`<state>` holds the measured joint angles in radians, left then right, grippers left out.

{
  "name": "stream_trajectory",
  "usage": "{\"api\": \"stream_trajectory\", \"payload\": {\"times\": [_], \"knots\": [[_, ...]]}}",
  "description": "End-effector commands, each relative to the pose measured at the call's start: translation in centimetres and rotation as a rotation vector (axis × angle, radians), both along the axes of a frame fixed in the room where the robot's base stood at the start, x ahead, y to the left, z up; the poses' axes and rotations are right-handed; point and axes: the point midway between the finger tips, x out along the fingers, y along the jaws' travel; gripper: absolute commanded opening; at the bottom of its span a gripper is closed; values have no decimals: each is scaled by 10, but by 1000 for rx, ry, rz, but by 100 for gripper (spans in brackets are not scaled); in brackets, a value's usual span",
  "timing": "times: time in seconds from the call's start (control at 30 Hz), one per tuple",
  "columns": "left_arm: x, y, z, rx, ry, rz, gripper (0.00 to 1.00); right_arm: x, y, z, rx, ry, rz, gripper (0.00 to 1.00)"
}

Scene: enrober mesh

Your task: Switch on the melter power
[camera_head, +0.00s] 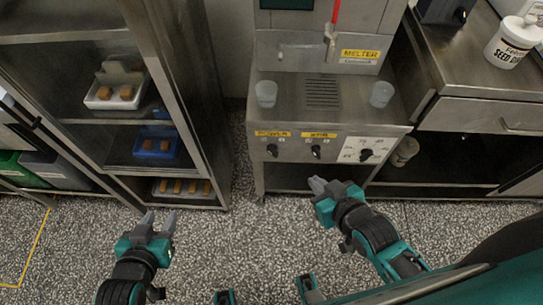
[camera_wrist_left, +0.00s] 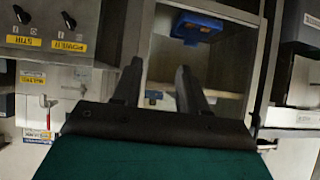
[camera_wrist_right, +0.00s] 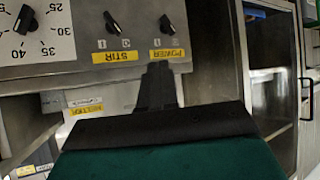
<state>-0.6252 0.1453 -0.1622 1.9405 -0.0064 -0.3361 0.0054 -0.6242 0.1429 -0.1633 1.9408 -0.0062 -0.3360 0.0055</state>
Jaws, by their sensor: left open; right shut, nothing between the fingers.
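The melter (camera_head: 315,110) stands in the middle of the head view. Its front panel has a black power knob (camera_head: 272,150) under a yellow POWER label (camera_head: 272,134); the knob's exact setting is hard to read. The knob also shows in the right wrist view (camera_wrist_right: 166,25) and the left wrist view (camera_wrist_left: 67,20). My right gripper (camera_head: 316,184) is shut and empty, in front of and below the panel, apart from the knobs. In the right wrist view its fingers (camera_wrist_right: 160,85) point toward the POWER label. My left gripper (camera_head: 158,222) is open and empty, low beside the shelf rack.
A stir knob (camera_head: 316,151) and a numbered dial (camera_head: 366,155) sit right of the power knob. Two cups (camera_head: 266,94) (camera_head: 382,94) stand on the melter's ledge. A shelf rack (camera_head: 185,100) with trays is at left, a steel counter (camera_head: 470,85) at right. The floor between is clear.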

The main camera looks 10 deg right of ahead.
Motion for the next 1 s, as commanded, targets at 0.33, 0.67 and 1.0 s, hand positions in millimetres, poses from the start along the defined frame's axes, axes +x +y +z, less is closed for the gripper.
{"api": "stream_trajectory", "payload": {"times": [0.33, 0.67, 1.0], "knots": [[1, 0, 1, 0, -2, 0, 43, 0, 0, 0, 0, 1, 0, 0], [1, -2, -22, -5, 1, 0, 43, 5, -4, -21, 120, -3, -30, 0], [9, -24, -82, -48, 7, -30, 43, 44, -38, -75, 829, 70, -249, 0]]}}
